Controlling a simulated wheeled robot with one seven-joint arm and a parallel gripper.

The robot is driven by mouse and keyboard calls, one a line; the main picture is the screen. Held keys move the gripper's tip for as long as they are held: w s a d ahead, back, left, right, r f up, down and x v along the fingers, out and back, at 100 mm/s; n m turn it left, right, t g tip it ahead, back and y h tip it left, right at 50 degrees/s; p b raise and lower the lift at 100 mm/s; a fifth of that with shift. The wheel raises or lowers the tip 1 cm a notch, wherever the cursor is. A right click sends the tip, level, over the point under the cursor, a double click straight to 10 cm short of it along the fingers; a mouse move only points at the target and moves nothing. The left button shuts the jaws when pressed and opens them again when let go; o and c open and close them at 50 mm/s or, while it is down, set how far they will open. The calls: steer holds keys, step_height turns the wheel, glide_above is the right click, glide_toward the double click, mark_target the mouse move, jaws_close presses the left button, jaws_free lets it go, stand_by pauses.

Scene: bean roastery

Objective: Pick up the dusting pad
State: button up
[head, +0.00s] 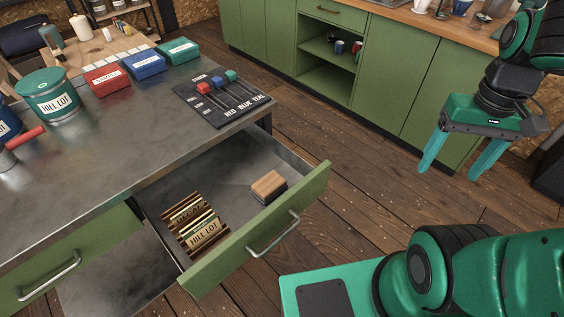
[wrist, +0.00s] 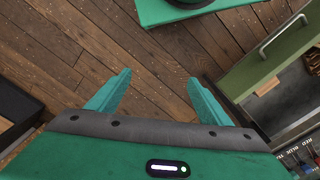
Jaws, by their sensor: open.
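A small wood-topped block (head: 268,186), which looks like the dusting pad, lies in the open drawer (head: 225,172) near its front panel. It also shows as a tan shape in the wrist view (wrist: 267,86), at the right behind the drawer front. My gripper (head: 452,170) is open and empty, fingers pointing down, high over the floor to the right of the drawer and well apart from the block. In the wrist view, my gripper (wrist: 158,80) has only floorboards between its fingers.
A slatted wooden rack (head: 195,225) with a HILL LOT label shares the drawer. The drawer front (head: 262,232) with its handle juts over the floor. The metal worktop holds a green tin (head: 50,100), small boxes and a dark board (head: 225,100). Green cabinets (head: 380,85) stand behind.

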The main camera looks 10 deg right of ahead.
steer(key=w+a+f+n, duration=0.2)
steer(key=w+a+n, duration=0.4)
steer(key=w+n, duration=0.35)
steer(key=n, duration=2)
glide_above(269, 182)
steer(key=shift+m, duration=0.25)
step_height(269, 182, down, 15)
steer(key=shift+w+f, duration=0.1)
steer(key=shift+f, duration=3.1)
steer(key=shift+c, duration=0.6)
steer(key=c, duration=1.2)
